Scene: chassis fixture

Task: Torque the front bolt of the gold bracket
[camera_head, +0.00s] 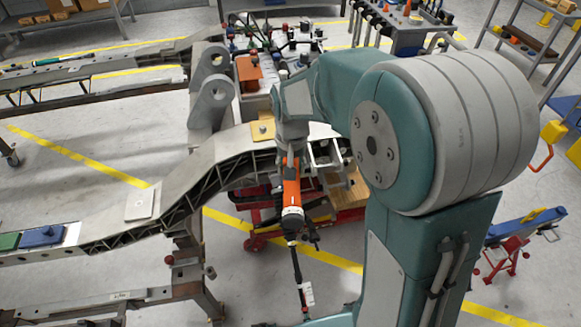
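The gold bracket (263,131) is a small flat plate on the grey chassis rail, left of my wrist. A small dark spot shows on it, but I cannot tell whether that is the front bolt. My arm reaches in from the right. Its end hangs beside the rail, with an orange section and dark finger-like parts of my gripper (305,237) below it, right of and nearer than the bracket. A thin dark rod (297,270) with a red and white lower part runs down from there. I cannot tell whether the fingers hold it.
The rail also carries an orange-brown bracket (248,74), a pale plate (140,205), a blue bracket (42,236) and a green one (8,241). Upright grey lugs (212,100) stand behind the gold bracket. A red wheeled frame (262,238) is below.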

